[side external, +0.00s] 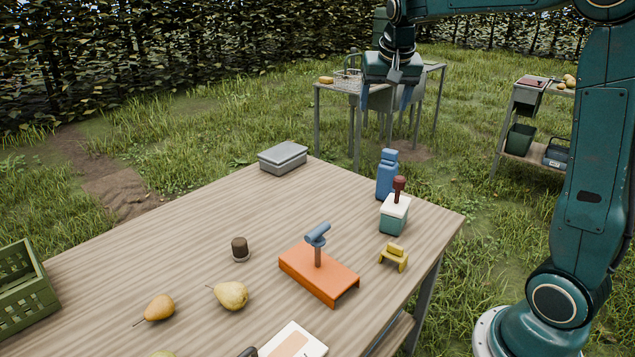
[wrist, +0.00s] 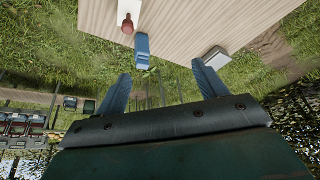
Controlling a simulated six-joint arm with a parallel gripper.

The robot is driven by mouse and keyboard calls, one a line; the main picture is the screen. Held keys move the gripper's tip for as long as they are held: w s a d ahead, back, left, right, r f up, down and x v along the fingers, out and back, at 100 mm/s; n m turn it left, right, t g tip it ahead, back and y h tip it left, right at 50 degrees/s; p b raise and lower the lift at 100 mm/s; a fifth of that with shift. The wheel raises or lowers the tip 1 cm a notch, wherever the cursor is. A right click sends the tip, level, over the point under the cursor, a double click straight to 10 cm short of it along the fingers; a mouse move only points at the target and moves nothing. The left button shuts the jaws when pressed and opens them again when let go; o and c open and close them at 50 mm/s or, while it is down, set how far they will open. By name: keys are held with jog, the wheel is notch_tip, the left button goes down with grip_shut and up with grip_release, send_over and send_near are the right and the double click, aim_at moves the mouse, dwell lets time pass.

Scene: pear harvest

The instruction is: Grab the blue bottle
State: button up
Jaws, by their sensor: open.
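The blue bottle (side external: 386,180) stands upright near the table's far right edge in the side view, just behind a white and teal box with a dark red knob (side external: 395,213). In the wrist view the blue bottle (wrist: 142,46) shows at the table's edge, beyond the fingers and roughly between them. My gripper (side external: 392,97) is above and behind the bottle in the side view, apart from it, with its blue fingers spread and nothing between them. The wrist view shows both fingers of my gripper (wrist: 162,88) wide apart.
A grey lidded box (side external: 283,158) sits at the table's far edge. An orange stand (side external: 318,273), a small yellow object (side external: 394,257), a dark cylinder (side external: 240,249) and pears (side external: 231,295) are on the wooden table. A green crate (side external: 22,290) is at the left.

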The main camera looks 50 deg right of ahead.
jog(key=w+d+f+m+g, duration=0.1)
jog(key=w+d+f+m, duration=0.15)
jog(key=d, duration=0.25)
jog(key=w+d+f+m, duration=0.1)
jog(key=w+d+f, duration=0.2)
jog(key=d, duration=0.2)
jog(key=m+g+h, duration=0.1)
jog(key=m+g, duration=0.1)
jog(key=m, duration=0.1)
send_near(390, 151)
jog(key=shift+x, duration=3)
jog(key=shift+s, duration=0.1)
jog(key=shift+x, duration=2.6)
jog(key=shift+r, duration=0.1)
grip_shut()
